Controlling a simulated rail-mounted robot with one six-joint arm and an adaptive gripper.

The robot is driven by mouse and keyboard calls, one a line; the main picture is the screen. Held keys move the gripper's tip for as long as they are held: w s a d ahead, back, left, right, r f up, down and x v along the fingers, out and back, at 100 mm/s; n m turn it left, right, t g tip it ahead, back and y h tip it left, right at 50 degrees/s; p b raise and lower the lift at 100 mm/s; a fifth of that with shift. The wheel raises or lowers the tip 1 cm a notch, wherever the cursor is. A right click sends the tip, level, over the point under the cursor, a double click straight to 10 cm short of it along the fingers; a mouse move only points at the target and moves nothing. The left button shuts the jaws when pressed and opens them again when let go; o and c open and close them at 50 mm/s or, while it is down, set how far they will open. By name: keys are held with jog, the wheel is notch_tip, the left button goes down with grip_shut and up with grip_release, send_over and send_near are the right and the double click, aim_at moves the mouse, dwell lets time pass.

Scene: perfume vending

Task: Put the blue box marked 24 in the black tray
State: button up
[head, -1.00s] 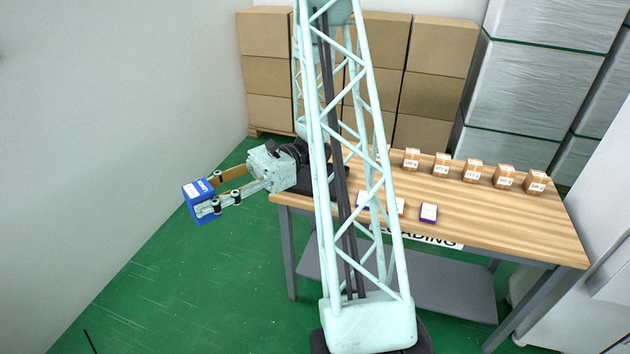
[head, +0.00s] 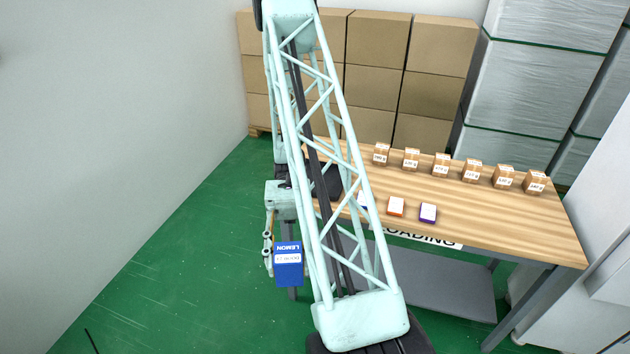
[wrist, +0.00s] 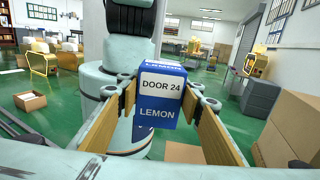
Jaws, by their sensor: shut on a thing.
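The blue box (head: 288,266) has a white label and the word LEMON. In the wrist view the blue box (wrist: 159,98) reads DOOR 24 and sits between the two finger pads. My gripper (head: 270,262) is shut on it and holds it in the air, off the front left of the table, above the green floor. In the wrist view my gripper (wrist: 160,105) has a pad on each side of the box. The black tray (head: 327,184) is at the table's left end, partly hidden behind my arm.
The wooden table (head: 490,225) carries a row of brown cartons (head: 441,164) along its back. An orange-edged box (head: 396,206) and a purple-edged box (head: 428,212) lie nearer the front. Stacked large cartons (head: 375,65) stand behind. Open floor lies left of the table.

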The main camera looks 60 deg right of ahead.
jog(key=s+d+n+g+h, duration=0.6)
jog(key=s+d+n+h, duration=0.15)
jog(key=s+d, duration=0.3)
jog(key=s+d+n+h+p, duration=0.15)
jog(key=d+n+h, duration=0.45)
jog(key=d+h, duration=0.8)
jog(key=w+d+f+n+t+h, duration=0.3)
jog(key=w+d+n+t+h, duration=0.15)
jog(key=w+d, duration=0.4)
jog(key=w+d+f+n+t+h, duration=0.3)
jog(key=w+d+n+t+h, duration=0.15)
jog(key=w+d, duration=0.4)
jog(key=w+d+f+n+t+h, duration=0.2)
jog(key=w+d+f+n+t, duration=0.1)
jog(key=w, duration=0.5)
jog(key=shift+w+f+n+t, duration=0.2)
jog(key=shift+f+n+t, duration=0.6)
jog(key=shift+t, duration=0.1)
jog(key=shift+d, duration=0.1)
